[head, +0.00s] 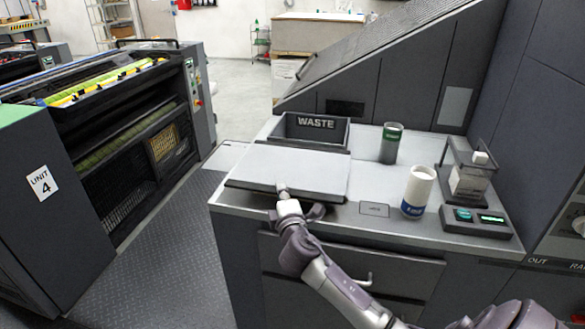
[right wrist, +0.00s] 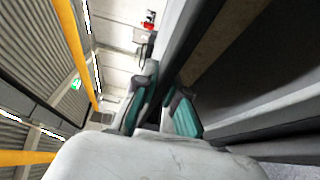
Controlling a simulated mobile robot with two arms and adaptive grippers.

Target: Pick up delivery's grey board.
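The grey board (head: 291,168) lies flat at the left of the light grey counter, in front of the bin marked WASTE. My right gripper (head: 284,192) is at the board's front edge in the head view, with one fingertip over the top of the edge. The other finger is mostly hidden below it. In the right wrist view, the two teal-padded fingers (right wrist: 160,105) stand a small gap apart, with something dark between them. I cannot tell whether they grip the board. My left gripper is not in view.
The WASTE bin (head: 316,131) stands right behind the board. A dark can with a green top (head: 391,143), a white can with a blue band (head: 418,190), a small label plate (head: 374,209) and a small device (head: 470,185) are to the right. Drawers lie below the counter.

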